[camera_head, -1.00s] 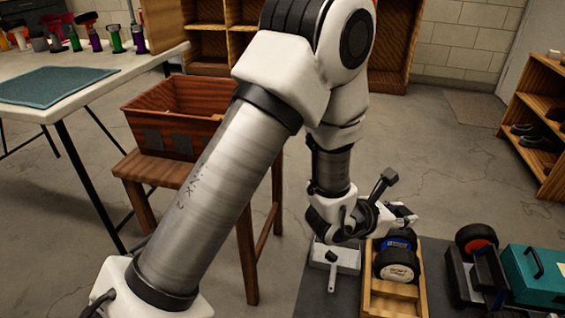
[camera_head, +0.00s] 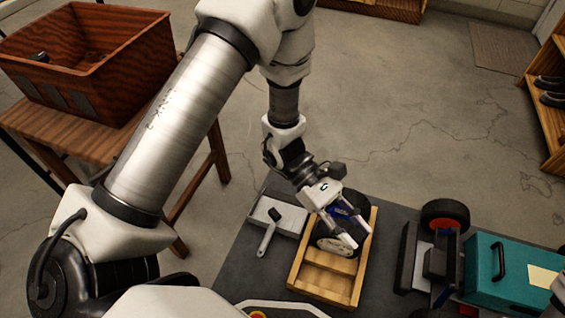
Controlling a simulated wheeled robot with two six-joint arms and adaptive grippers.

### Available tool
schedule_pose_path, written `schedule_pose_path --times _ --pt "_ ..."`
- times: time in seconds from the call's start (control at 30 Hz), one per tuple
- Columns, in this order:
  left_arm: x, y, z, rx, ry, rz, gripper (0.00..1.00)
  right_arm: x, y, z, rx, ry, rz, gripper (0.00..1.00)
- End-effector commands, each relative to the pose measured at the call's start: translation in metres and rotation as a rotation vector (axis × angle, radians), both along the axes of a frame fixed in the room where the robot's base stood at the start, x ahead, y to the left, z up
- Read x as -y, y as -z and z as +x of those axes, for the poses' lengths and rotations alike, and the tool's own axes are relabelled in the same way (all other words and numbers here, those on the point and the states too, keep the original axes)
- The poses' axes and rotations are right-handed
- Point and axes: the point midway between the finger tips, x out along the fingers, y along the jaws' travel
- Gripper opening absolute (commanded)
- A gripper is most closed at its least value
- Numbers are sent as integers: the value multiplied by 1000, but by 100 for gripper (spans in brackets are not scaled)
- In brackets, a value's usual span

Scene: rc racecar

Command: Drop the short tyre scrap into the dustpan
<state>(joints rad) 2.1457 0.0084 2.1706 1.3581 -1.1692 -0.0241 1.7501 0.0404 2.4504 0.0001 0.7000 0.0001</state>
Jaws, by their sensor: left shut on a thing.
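My left gripper (camera_head: 355,233) reaches down over the wooden tray (camera_head: 327,287) that holds wheels. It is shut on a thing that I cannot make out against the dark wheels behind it. I cannot pick out the short tyre scrap by itself. A pale grey pan with a handle, which looks like the dustpan (camera_head: 289,221), lies just left of the tray on the dark mat. The gripper is to the right of the pan, not over it. My right gripper is not in view.
A dark wheel (camera_head: 326,236) stands in the tray under the gripper. To the right are a wheel with a red hub (camera_head: 446,217), dark blocks and a teal case (camera_head: 513,270). A wooden crate (camera_head: 85,65) stands on a stool at the left. The tray's near part is empty.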

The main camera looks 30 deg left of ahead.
Motion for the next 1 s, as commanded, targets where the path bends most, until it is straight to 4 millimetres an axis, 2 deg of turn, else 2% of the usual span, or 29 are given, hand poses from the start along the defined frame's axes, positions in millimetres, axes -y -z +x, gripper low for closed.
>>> schedule_pose_path --times 0.03,0.1,0.17,0.3,0.37,0.4,0.5,0.57,0.67,0.8,0.9,1.0 --pt "-6 10 -23 -2 129 0 14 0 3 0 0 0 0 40" --pt "-21 20 -57 0 325 -1 14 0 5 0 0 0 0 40" --pt "-40 28 -82 0 492 0 14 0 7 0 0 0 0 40" --pt "-97 46 -128 1 882 -1 14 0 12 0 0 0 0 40" --pt "-126 53 -141 0 1049 -2 14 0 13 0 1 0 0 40" --pt "-146 58 -146 0 1160 -2 14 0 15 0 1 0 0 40" --pt "-199 72 -150 0 1441 -3 14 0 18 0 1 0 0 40" --pt "-230 80 -145 1 1610 -3 14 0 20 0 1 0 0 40" --pt "-279 96 -126 0 1888 -4 14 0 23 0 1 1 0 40" --pt "-331 123 -81 1 2270 -6 14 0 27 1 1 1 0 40" --pt "-355 145 -40 0 2536 -6 14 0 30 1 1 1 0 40" --pt "-365 171 7 1 2804 -6 14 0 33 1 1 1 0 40"
